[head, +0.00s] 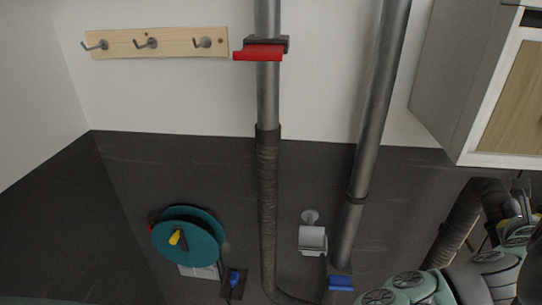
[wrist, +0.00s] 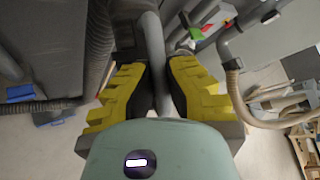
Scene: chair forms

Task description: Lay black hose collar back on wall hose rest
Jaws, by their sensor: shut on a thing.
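In the wrist view, my gripper (wrist: 159,65) has its yellow and black fingers closed on a grey, tube-like piece (wrist: 152,40), which I take to be the hose collar. A dark ribbed hose (wrist: 98,45) runs beside the left finger. In the head view, my gripper (head: 522,208) is at the right edge, partly cut off, beside the bend of a dark ribbed hose (head: 462,220). The held part is too small to make out there. A light grey bracket (head: 313,240) on the dark wall, left of my gripper, may be the hose rest; it looks empty.
Two grey pipes (head: 375,110) run down the wall, one with a red handle (head: 258,55). A teal reel (head: 190,237) is at lower left, a hook board (head: 155,43) at upper left. A cabinet (head: 455,80) juts out at upper right. A blue fitting (head: 340,283) is below the bracket.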

